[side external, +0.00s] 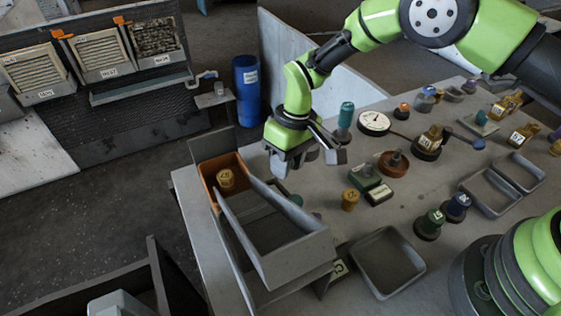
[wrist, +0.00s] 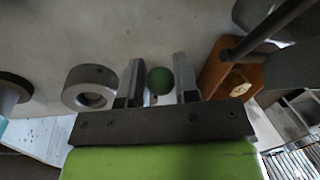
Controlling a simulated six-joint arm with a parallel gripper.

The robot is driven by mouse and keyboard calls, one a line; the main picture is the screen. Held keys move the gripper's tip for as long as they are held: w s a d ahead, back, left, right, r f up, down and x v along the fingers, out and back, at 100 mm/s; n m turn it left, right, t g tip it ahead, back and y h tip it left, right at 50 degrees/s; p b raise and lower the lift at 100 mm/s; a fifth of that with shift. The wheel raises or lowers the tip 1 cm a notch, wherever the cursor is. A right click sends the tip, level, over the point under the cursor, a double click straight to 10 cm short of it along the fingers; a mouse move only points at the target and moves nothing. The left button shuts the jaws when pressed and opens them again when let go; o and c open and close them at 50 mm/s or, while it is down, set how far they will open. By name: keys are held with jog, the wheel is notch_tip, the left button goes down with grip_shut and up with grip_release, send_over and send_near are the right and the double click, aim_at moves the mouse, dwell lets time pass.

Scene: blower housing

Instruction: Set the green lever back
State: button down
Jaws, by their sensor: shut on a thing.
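The green lever's round knob (wrist: 160,80) sits between the two fingers of my gripper (wrist: 159,72) in the wrist view. The fingers are closed on it from both sides. In the side view my gripper (side external: 291,166) points down over the left part of the bench, just behind the grey chute-like tray. A bit of green shows below it there, but I cannot tell whether it is the lever. The lever's shaft and base are hidden.
An orange bin (side external: 205,174) holding a yellow part (side external: 226,180) stands left of my gripper, beside the grey tray (side external: 318,246). A grey ring (wrist: 91,99) lies close in the wrist view. A teal-topped post (side external: 346,115) and a gauge (side external: 374,122) stand to the right.

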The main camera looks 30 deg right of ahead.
jog(key=shift+w+d+n+g, duration=0.15)
jog(key=shift+d+n, duration=0.3)
jog(key=shift+n, duration=0.65)
jog(key=shift+w+d+n+g, duration=0.15)
jog(key=shift+d+n, duration=0.3)
jog(key=shift+n, duration=0.65)
jog(key=c, duration=1)
grip_release()
jog(key=shift+o, duration=0.7)
jog(key=shift+d, duration=0.1)
jog(key=shift+s, duration=0.1)
